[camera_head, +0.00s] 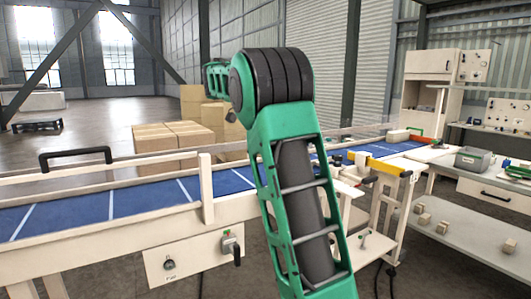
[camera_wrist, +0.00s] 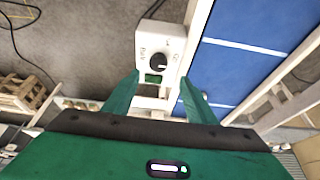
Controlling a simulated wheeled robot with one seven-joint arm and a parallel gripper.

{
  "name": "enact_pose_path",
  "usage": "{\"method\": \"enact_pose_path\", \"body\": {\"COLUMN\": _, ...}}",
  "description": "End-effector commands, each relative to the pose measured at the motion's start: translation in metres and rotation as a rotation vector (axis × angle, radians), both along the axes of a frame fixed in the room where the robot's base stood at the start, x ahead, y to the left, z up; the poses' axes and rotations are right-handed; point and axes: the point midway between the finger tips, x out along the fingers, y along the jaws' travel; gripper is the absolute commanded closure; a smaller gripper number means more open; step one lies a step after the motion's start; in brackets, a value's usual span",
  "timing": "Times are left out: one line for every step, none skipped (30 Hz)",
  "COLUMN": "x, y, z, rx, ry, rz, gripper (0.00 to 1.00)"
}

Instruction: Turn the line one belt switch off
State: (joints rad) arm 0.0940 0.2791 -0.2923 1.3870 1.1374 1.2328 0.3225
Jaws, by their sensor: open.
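In the wrist view a small white switch box (camera_wrist: 171,42) sits beside the blue belt (camera_wrist: 240,62). On it is a round black knob (camera_wrist: 158,62) with a pale pointer mark toward the right; its lettering is too small to read. My gripper (camera_wrist: 159,88) is open and empty, its green fingers on either side just below the knob, apart from it. In the head view my arm hides part of the conveyor, and my gripper is not clearly seen. A white panel (camera_head: 194,259) on the conveyor's side carries a dark knob (camera_head: 169,263) and a dark-handled switch (camera_head: 233,246).
The conveyor's pale side rail (camera_head: 120,223) runs along the front. Cardboard boxes (camera_head: 174,135) stand behind it. A bench with a grey bin (camera_head: 474,160) is at right, with small blocks on a lower shelf (camera_head: 480,248). A wooden pallet (camera_wrist: 22,92) shows left in the wrist view.

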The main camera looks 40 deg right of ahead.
Motion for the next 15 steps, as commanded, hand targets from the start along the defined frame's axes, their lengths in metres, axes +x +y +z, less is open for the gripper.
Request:
{"method": "enact_pose_path", "body": {"x": 0.002, "y": 0.002, "z": 0.004, "rx": -0.001, "ry": 0.000, "rz": 0.000, "gripper": 0.49}}
{"method": "enact_pose_path", "body": {"x": 0.002, "y": 0.003, "z": 0.006, "rx": -0.001, "ry": 0.000, "rz": 0.001, "gripper": 0.49}}
{"method": "enact_pose_path", "body": {"x": 0.002, "y": 0.004, "z": 0.008, "rx": -0.002, "ry": 0.000, "rz": 0.000, "gripper": 0.49}}
{"method": "enact_pose_path", "body": {"x": 0.002, "y": 0.005, "z": 0.010, "rx": -0.001, "ry": -0.002, "rz": 0.001, "gripper": 0.49}}
{"method": "enact_pose_path", "body": {"x": 0.003, "y": 0.006, "z": 0.011, "rx": -0.001, "ry": -0.001, "rz": 0.002, "gripper": 0.49}}
{"method": "enact_pose_path", "body": {"x": 0.003, "y": 0.006, "z": 0.013, "rx": 0.000, "ry": -0.001, "rz": 0.002, "gripper": 0.49}}
{"method": "enact_pose_path", "body": {"x": 0.002, "y": 0.006, "z": 0.014, "rx": 0.000, "ry": -0.001, "rz": 0.002, "gripper": 0.49}}
{"method": "enact_pose_path", "body": {"x": 0.002, "y": 0.007, "z": 0.014, "rx": 0.000, "ry": -0.002, "rz": 0.001, "gripper": 0.49}}
{"method": "enact_pose_path", "body": {"x": 0.003, "y": 0.007, "z": 0.015, "rx": -0.002, "ry": -0.002, "rz": 0.001, "gripper": 0.49}}
{"method": "enact_pose_path", "body": {"x": 0.003, "y": 0.007, "z": 0.016, "rx": -0.001, "ry": -0.003, "rz": 0.001, "gripper": 0.49}}
{"method": "enact_pose_path", "body": {"x": 0.003, "y": 0.008, "z": 0.016, "rx": -0.001, "ry": -0.003, "rz": 0.001, "gripper": 0.49}}
{"method": "enact_pose_path", "body": {"x": 0.003, "y": 0.008, "z": 0.016, "rx": -0.001, "ry": -0.003, "rz": 0.001, "gripper": 0.49}}
{"method": "enact_pose_path", "body": {"x": 0.003, "y": 0.008, "z": 0.016, "rx": -0.001, "ry": -0.003, "rz": 0.001, "gripper": 0.49}}
{"method": "enact_pose_path", "body": {"x": 0.003, "y": 0.007, "z": 0.016, "rx": -0.001, "ry": -0.003, "rz": 0.001, "gripper": 0.49}}
{"method": "enact_pose_path", "body": {"x": 0.003, "y": 0.007, "z": 0.016, "rx": -0.001, "ry": -0.003, "rz": 0.001, "gripper": 0.49}}
